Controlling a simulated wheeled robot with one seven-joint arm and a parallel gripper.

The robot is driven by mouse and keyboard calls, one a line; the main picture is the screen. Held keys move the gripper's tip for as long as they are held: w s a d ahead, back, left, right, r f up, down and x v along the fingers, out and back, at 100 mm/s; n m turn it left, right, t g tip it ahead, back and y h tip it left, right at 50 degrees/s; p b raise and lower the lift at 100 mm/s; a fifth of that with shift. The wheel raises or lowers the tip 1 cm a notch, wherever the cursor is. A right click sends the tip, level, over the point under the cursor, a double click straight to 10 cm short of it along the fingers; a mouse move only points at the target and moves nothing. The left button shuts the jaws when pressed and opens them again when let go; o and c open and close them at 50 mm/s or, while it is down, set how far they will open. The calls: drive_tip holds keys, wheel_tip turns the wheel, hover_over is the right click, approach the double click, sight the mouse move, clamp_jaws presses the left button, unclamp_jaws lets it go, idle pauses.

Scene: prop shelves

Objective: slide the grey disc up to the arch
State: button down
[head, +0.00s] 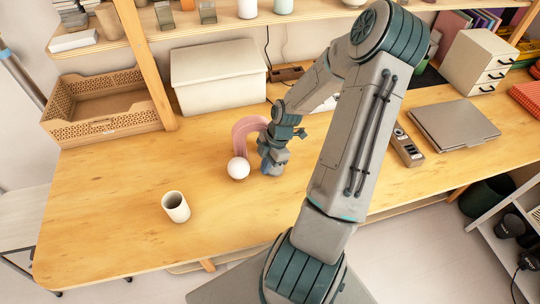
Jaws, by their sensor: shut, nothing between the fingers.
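The pink arch (244,128) stands on the wooden table, behind a white ball (238,167) that sits on a small light-brown base. My gripper (271,170) points down at the table, just right of the ball and of the arch's right side. Its fingers are shut with nothing seen between them. The arm hides part of the arch's right side. Whether the gripper touches anything is too small to tell.
A white cup (176,206) stands front left of the ball. A lidded box (218,75) and a perforated crate (105,105) stand at the back. A power strip (407,147) and a closed laptop (453,125) lie to the right. The table's left part is mostly clear.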

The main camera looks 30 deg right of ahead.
drive_tip(key=shift+a+f, duration=0.25)
drive_tip(key=shift+f, duration=0.4)
drive_tip(key=shift+d+p, duration=0.45)
drive_tip(key=shift+d, duration=0.75)
drive_tip(key=shift+r, duration=0.1)
